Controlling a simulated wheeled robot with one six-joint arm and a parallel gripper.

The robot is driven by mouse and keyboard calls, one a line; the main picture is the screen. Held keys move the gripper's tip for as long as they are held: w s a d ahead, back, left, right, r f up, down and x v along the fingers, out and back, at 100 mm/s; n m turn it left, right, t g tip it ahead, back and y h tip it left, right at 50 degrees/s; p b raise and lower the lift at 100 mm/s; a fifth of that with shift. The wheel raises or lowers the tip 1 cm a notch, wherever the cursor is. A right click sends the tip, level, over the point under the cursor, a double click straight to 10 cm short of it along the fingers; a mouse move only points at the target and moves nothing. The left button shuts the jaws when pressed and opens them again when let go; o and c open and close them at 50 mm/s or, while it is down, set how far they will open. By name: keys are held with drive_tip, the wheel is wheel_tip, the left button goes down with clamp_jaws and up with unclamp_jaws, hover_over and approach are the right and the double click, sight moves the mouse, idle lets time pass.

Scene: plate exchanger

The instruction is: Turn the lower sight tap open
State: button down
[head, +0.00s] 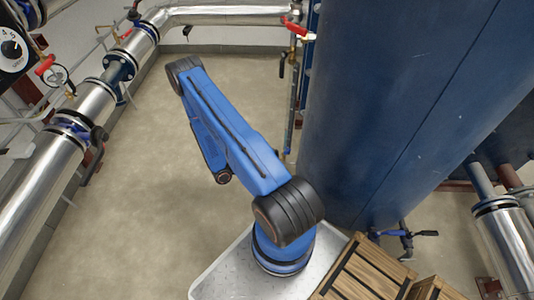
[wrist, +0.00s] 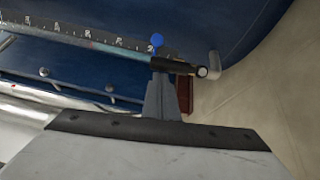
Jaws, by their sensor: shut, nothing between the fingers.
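In the wrist view my gripper (wrist: 161,82) points up the picture, its grey fingers together and empty. A short black bar (wrist: 178,66) with a pale round end lies across the picture right at the fingertips. A blue knob (wrist: 157,41) shows just above it and a grey bent end (wrist: 214,66) to its right. These look like parts of the lower sight tap; whether the fingers touch the bar I cannot tell. In the head view the thin sight pipe (head: 292,105) runs down the tank's left side. My gripper is hidden there behind my arm.
The big blue tank (head: 375,110) fills the right centre. Silver pipes (head: 95,100) run along the left, and wooden crates (head: 362,272) stand by my base. A numbered scale strip (wrist: 90,37) crosses the wrist view. The floor (head: 140,215) at the left is clear.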

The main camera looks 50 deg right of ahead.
drive_tip(key=shift+s+r, duration=0.1)
drive_tip(key=shift+s, duration=0.15)
idle(0.5)
drive_tip(key=w+a, duration=0.7)
drive_tip(key=a, duration=0.2)
drive_tip(key=shift+w, duration=0.3)
